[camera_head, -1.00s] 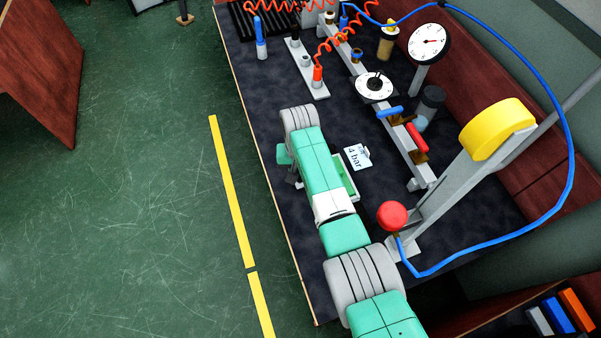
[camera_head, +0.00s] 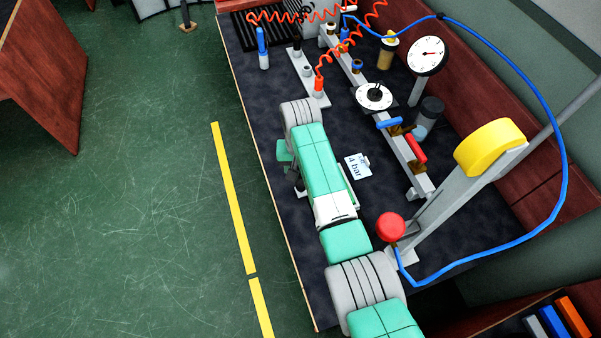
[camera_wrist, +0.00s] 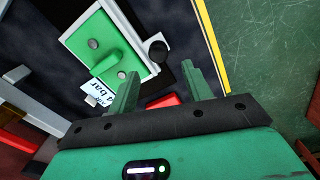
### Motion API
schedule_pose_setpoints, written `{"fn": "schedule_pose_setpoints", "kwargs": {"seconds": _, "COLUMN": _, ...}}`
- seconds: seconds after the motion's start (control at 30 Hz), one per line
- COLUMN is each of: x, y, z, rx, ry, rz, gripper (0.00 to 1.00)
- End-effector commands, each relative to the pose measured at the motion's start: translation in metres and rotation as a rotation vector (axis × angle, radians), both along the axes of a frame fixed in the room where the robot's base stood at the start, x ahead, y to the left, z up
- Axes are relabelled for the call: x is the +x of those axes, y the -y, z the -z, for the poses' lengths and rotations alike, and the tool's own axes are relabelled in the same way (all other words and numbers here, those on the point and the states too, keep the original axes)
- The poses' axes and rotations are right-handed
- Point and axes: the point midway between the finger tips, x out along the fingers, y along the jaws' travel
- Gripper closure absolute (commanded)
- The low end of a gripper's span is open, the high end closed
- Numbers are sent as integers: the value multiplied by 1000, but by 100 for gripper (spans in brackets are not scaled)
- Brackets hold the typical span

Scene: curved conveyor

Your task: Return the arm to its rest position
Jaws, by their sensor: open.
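My gripper (camera_wrist: 160,76) is open in the wrist view, its two green fingers wide apart with nothing held between them. In the head view my green and grey arm reaches over the dark bench top (camera_head: 290,240) and hides most of the gripper. The "4 bar" card (camera_head: 357,166) lies just right of the arm; part of it also shows in the wrist view (camera_wrist: 97,92), left of the fingers. A green tray-like piece (camera_wrist: 98,42) with two round grey studs and a pale rim lies beyond the left finger. The arm covers nearly all of it in the head view.
A red push button (camera_head: 390,227) and a post with a yellow drum (camera_head: 490,147) stand right of the arm. A rail with blue and red levers (camera_head: 415,149), a dial gauge (camera_head: 428,55) and coiled orange hoses stand farther back. Open green floor lies left.

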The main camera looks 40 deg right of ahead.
Motion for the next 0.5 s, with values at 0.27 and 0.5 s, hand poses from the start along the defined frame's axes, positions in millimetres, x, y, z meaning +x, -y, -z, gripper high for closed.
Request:
{"fn": "schedule_pose_setpoints", "kwargs": {"seconds": 0.27, "x": 0, "y": 0, "z": -21, "rx": 1, "ry": 0, "rz": 0, "gripper": 51}}
{"fn": "schedule_pose_setpoints", "kwargs": {"seconds": 0.5, "x": 0, "y": 0, "z": -21, "rx": 1, "ry": -1, "rz": 0, "gripper": 51}}
